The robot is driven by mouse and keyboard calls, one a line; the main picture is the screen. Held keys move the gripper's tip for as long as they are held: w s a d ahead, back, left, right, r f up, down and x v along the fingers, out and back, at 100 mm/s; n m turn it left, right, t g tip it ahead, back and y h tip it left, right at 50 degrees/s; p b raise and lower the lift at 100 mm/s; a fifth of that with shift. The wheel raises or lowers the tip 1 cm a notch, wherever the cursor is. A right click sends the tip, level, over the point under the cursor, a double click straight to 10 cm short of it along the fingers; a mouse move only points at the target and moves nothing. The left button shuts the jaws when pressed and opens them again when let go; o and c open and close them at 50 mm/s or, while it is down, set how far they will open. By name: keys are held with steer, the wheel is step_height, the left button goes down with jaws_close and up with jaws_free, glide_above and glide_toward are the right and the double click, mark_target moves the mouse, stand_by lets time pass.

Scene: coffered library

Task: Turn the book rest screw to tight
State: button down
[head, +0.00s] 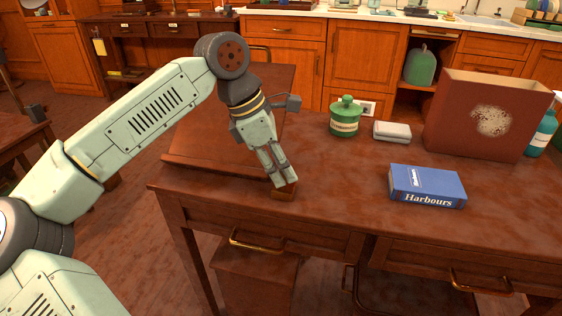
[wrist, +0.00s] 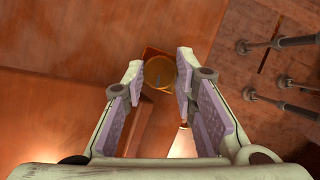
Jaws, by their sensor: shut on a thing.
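The book rest (head: 205,140) is a sloped dark wooden board at the left of the desk, partly behind my arm. A small wooden block (head: 283,194) sits at its front right corner. The book rest screw (wrist: 160,73) shows in the wrist view as a round brass-coloured knob on that block. My gripper (head: 284,184) points down at the block, and its fingers are shut on the screw, one on each side. The fingers hide the screw in the head view. I cannot tell from the frames how tight the screw is.
On the desk (head: 330,200) a blue book (head: 427,187) marked "Harbours" lies to the right. Behind it are a green lidded jar (head: 344,120), a small grey case (head: 392,132), a large brown box (head: 465,125) and a teal bottle (head: 541,137). The desk between gripper and book is clear.

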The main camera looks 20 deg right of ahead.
steer(key=shift+m, duration=0.5)
steer(key=shift+g, duration=0.3)
steer(key=c, duration=1.3)
jaws_free()
steer(key=v, duration=1.2)
steer(key=shift+d, duration=0.15)
